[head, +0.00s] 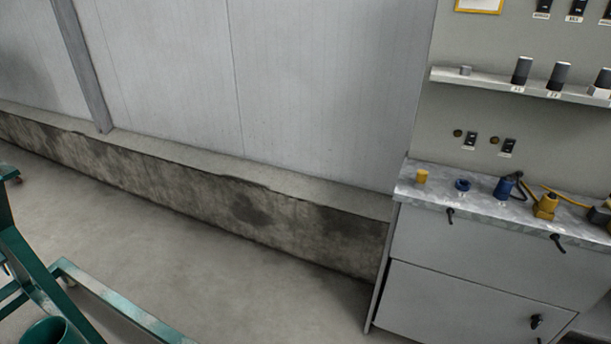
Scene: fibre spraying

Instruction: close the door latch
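A grey cabinet (405,240) stands at the right. Its lower front panel (450,305) carries a black latch-like handle (536,321) near the right end. The upper front panel (490,235) carries two more black handles, one at the left (450,215) and one at the right (557,242). I cannot tell which of these is the door latch, or whether any of them is open or closed. My gripper is not in view.
Blue and yellow fittings, including a yellow one (545,207), stand on the cabinet's top (415,190). A shelf (450,78) holds dark cylinders above. A green metal frame (110,295) is at the lower left. Bare floor (230,285) lies between, before a low stained wall (290,235).

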